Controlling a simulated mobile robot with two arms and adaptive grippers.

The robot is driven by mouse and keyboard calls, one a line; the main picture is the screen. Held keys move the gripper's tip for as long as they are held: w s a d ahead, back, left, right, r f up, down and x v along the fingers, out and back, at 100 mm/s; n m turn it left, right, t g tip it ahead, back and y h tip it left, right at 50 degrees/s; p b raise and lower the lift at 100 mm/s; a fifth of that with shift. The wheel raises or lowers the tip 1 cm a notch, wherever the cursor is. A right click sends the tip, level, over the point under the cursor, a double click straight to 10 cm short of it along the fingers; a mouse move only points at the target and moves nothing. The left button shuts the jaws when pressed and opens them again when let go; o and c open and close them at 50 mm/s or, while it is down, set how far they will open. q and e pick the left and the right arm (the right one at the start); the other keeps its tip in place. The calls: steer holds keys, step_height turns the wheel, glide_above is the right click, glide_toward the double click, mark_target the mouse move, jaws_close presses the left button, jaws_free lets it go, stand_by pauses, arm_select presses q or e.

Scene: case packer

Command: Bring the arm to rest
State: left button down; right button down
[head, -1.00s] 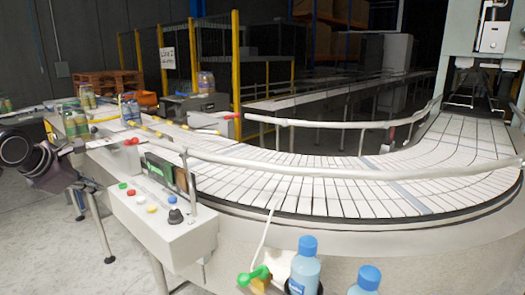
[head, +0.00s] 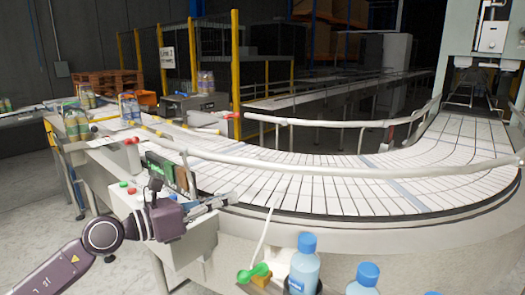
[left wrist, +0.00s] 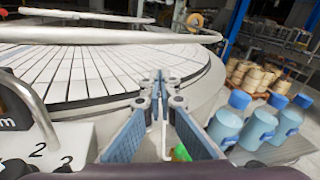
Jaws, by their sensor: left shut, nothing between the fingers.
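My left arm reaches in from the left in the head view. Its gripper (head: 222,201) is over the control box beside the curved conveyor (head: 300,188), pointing right. In the left wrist view the two blue finger pads of the gripper (left wrist: 158,78) converge and meet at their tips, with nothing between them. The conveyor's slatted belt (left wrist: 75,75) lies beyond the fingers in that view. My right gripper is in neither view.
Blue-capped bottles (head: 305,268) stand at the near edge, also right of the fingers in the wrist view (left wrist: 226,127). A green-handled item (head: 253,273) lies beside them. A guard rail (head: 330,171) follows the belt. The control box (head: 195,245) is partly hidden by my arm.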

arm_select(q)
step_height(320, 180, up, 2)
steer(key=s+d+n+t+h, duration=0.2)
steer(key=s+n+t, duration=0.15)
steer(key=n, duration=0.45)
steer(key=s+a+f+n+t+y, duration=0.1)
steer(key=s+a+f+n+y, duration=0.2)
steer(key=a+f+n+y, duration=0.75)
steer(key=s+a+f+n+y, duration=0.3)
steer(key=a+f+n+y, duration=0.3)
steer(key=f+n, duration=0.8)
steer(key=s+d+f+n+g, duration=0.1)
steer(key=s+f+n+g, duration=0.6)
steer(key=s, duration=0.7)
steer(key=s+d+f+n+g, duration=0.1)
steer(key=s+f+n+g, duration=0.3)
steer(key=s+f, duration=0.8)
steer(key=s+f+m+g, duration=0.1)
steer(key=s+f, duration=0.1)
steer(key=f, duration=1)
steer(key=s+f+m+g, duration=0.1)
steer(key=s+f, duration=0.2)
steer(key=f, duration=0.9)
steer(key=s+a+f+g, duration=0.1)
steer(key=s+a+f, duration=0.1)
steer(key=s+f, duration=1.3)
steer(key=shift+s+a+f, duration=0.2)
steer(key=shift+s+f, duration=0.15)
steer(key=shift+s, duration=0.05)
steer(key=shift+h, duration=0.25)
